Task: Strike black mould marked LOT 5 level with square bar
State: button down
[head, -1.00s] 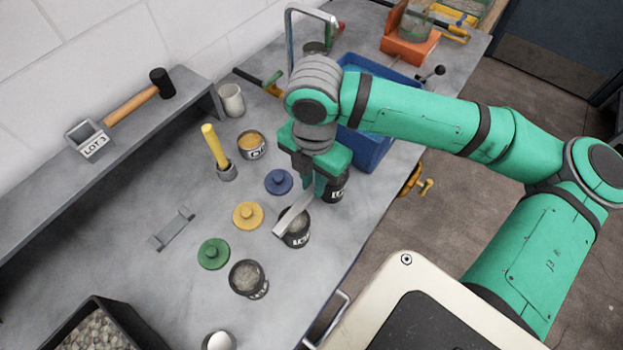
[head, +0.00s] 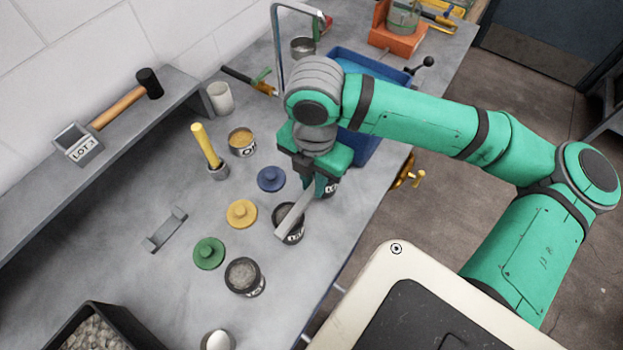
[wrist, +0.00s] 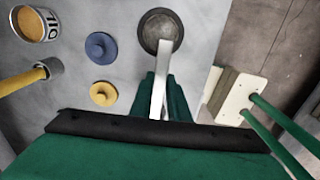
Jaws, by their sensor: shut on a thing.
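My gripper (head: 318,186) points down and is shut on a pale grey square bar (head: 293,215). The bar slants down-left across the mouth of a black mould (head: 289,232); I cannot tell whether it touches the rim. This mould has a white label that I cannot read for sure. In the wrist view the bar (wrist: 160,85) runs up between the fingers (wrist: 163,95), its end overlapping the rim of another dark, grey-filled mould (wrist: 150,20). The gripper partly hides that mould (head: 331,189) in the head view. A third black mould (head: 244,277), grey-filled, stands nearer.
Blue (head: 271,179), yellow (head: 241,213) and green (head: 209,253) knobbed lids lie left of the moulds. A yellow-handled tool stands in a cup (head: 217,172) beside an orange-filled can (head: 242,143). An empty grey cradle (head: 166,230) lies farther left. A blue crate (head: 365,148) stands behind my gripper.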

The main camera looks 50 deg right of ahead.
jog(key=shift+s, duration=0.3)
jog(key=shift+w, duration=0.15)
jog(key=shift+w, duration=0.35)
jog(key=shift+w+r, duration=0.1)
jog(key=shift+w, duration=0.35)
jog(key=shift+w+a, duration=0.1)
jog(key=shift+w, duration=0.25)
jog(key=shift+w, duration=0.35)
jog(key=shift+s, duration=0.55)
dwell(0.4)
jog(key=shift+s, duration=0.25)
